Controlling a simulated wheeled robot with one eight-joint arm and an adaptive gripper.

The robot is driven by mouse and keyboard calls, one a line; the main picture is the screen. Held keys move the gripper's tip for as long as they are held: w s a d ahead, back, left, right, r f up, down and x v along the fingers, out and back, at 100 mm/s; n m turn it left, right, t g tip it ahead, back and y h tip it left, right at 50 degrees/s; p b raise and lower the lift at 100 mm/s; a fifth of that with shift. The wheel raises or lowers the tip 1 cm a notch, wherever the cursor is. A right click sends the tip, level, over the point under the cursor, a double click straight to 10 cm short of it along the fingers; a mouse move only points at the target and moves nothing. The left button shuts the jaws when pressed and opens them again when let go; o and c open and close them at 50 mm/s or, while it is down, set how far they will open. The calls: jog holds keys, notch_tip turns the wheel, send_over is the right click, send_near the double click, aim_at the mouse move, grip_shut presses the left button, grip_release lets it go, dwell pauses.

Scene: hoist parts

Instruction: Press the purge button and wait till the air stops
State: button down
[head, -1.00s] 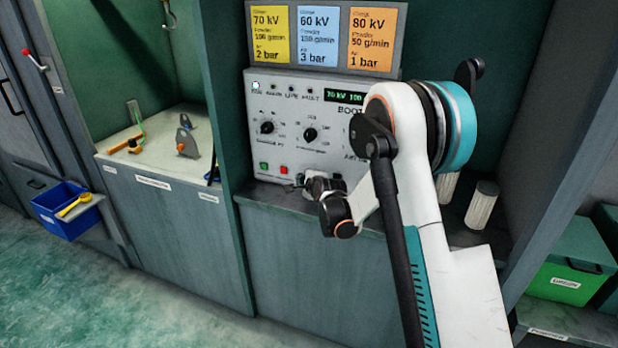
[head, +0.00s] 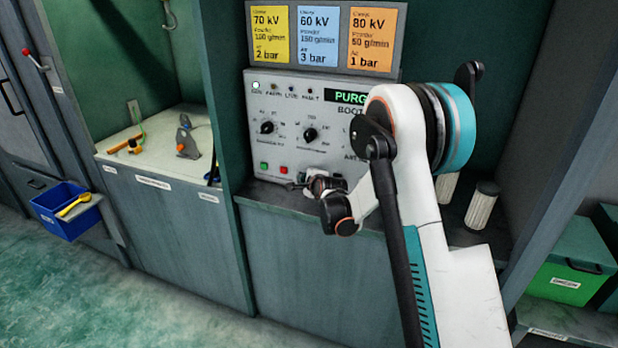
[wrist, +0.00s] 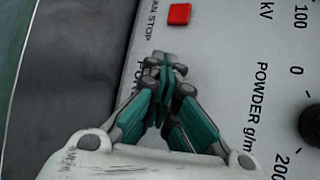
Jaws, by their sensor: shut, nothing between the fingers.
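The grey control panel (head: 290,125) stands upright in the booth. Its display (head: 351,97) shows green letters reading "PURG", the rest cut off by my arm. My gripper (head: 298,185) is shut and empty, low against the panel, right of the red button (head: 284,169). In the wrist view my gripper (wrist: 165,62) has its closed fingertips at the panel face, over a partly covered label. The purge button itself is hidden behind the fingertips, so I cannot see whether it is pressed in. The red button (wrist: 179,14) lies beyond the fingertips there.
A green button (head: 264,165) and two dark knobs (head: 267,128) (head: 310,135) are close by on the panel. Pleated filters (head: 482,205) stand on the ledge at right. A blue bin (head: 62,210) hangs at left.

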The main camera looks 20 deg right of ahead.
jog(key=shift+s, duration=0.1)
jog(key=shift+s+a, duration=0.45)
jog(key=shift+s, duration=0.15)
jog(key=shift+s+a, duration=0.75)
jog(key=shift+s, duration=0.3)
jog(key=shift+s+a, duration=0.75)
jog(key=shift+s, duration=0.25)
